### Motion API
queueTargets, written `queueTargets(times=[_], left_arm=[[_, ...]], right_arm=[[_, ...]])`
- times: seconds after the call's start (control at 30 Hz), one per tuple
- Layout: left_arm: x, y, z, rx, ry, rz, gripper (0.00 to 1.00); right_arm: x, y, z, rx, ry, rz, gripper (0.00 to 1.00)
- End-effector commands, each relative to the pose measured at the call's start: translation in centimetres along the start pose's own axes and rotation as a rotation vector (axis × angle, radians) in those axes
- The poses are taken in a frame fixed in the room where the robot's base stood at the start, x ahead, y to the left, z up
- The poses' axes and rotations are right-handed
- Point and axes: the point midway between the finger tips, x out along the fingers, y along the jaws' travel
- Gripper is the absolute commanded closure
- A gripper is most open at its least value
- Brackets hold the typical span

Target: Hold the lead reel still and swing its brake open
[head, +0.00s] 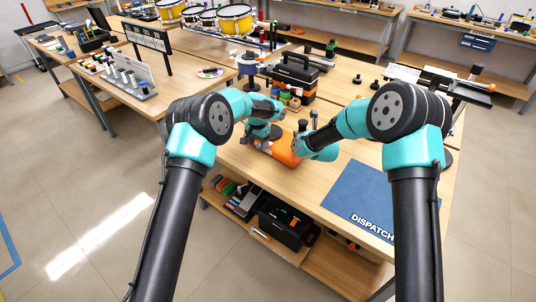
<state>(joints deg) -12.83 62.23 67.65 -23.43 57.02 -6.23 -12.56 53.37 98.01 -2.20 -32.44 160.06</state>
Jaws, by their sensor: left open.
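An orange rounded body (284,153), which looks like the lead reel, lies on the wooden table between my two arms. Its brake is not clear to see at this size, and my right wrist covers part of the body. My left gripper (260,142) is open, low over the table at the left end of the orange part; I cannot tell if it touches it. My right wrist reaches in from the right beside the orange body, and its gripper fingers are hidden. Small dark upright parts stand just behind the orange body.
A blue mat marked DISPATCH (352,191) lies at the front right of the table. A black toolbox (296,79) and small coloured items stand behind my grippers. A shelf below holds a black case (286,222). Drums (236,20) stand on a far table.

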Motion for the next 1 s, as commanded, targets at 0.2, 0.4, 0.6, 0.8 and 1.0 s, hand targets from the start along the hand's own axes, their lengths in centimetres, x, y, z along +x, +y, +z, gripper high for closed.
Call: queueTargets(times=[0.2, 0.4, 0.6, 0.8, 1.0], left_arm=[[-3.5, -0.1, 0.0, -0.001, 0.005, -0.001, 0.4], [-7.3, -0.1, 0.0, 0.0, 0.005, -0.001, 0.4], [-10.1, -0.1, 0.1, -0.002, 0.003, -0.001, 0.4], [-11.0, -0.1, 0.1, -0.002, 0.0, 0.0, 0.4], [-11.1, -0.1, 0.1, -0.002, 0.001, 0.0, 0.4]], right_arm=[[0.0, -0.2, -0.9, 0.006, 0.016, -0.001, 1.0], [0.0, -0.2, -0.9, 0.006, 0.015, -0.001, 1.0], [0.0, -0.2, -0.8, 0.006, 0.015, -0.002, 1.0], [0.0, -0.2, -0.8, 0.006, 0.015, -0.002, 1.0], [0.0, -0.2, -0.8, 0.006, 0.014, -0.002, 1.0]])
